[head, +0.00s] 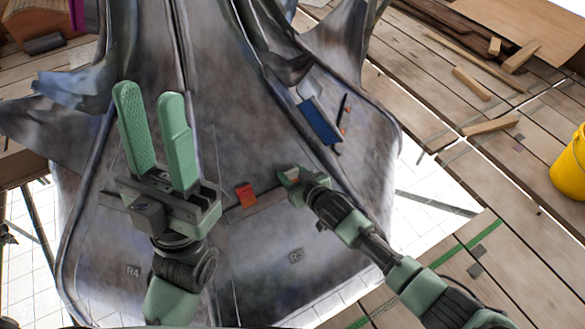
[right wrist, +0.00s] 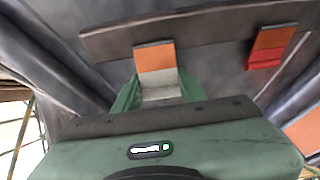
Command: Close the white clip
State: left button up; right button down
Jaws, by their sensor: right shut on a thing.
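The white clip (right wrist: 160,84) shows in the right wrist view as a whitish block below an orange patch (right wrist: 154,57) on the grey metal. My right gripper (right wrist: 159,92) has its green fingers on either side of the white part and is shut on it. In the head view my right gripper (head: 290,176) is against the metal skin, right of the red clip, and mostly hides the white clip. I cannot tell whether the clip is closed. My left gripper (head: 149,98) is open and empty, with its fingers up, at the left.
A red clip (head: 246,195) sits left of my right gripper; the right wrist view also shows it (right wrist: 264,59), with an orange patch. A blue-handled tool (head: 320,120) and a dark pen-like thing (head: 343,105) lie further up. A yellow bucket (head: 571,168) stands on planks at the right.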

jog(key=shift+w+a+r+g+p, duration=0.15)
jog(key=shift+g+p, duration=0.15)
jog(key=shift+p, duration=0.6)
jog(key=shift+w+f+g+h+p, duration=0.2)
jog(key=shift+g+h+p, duration=0.25)
jog(key=shift+p, duration=0.4)
pick_arm(q)
jog(key=w+d+f+g+y, duration=0.2)
jog(key=w+f+g+y, duration=0.1)
jog(key=w+f+g, duration=0.7)
jog(key=shift+w+f+g+y, duration=0.4)
jog(key=shift+w+f, duration=0.55)
jog(key=shift+w, duration=0.85)
pick_arm(e)
jog(key=shift+f, duration=0.1)
jog(key=c, duration=0.8)
grip_release()
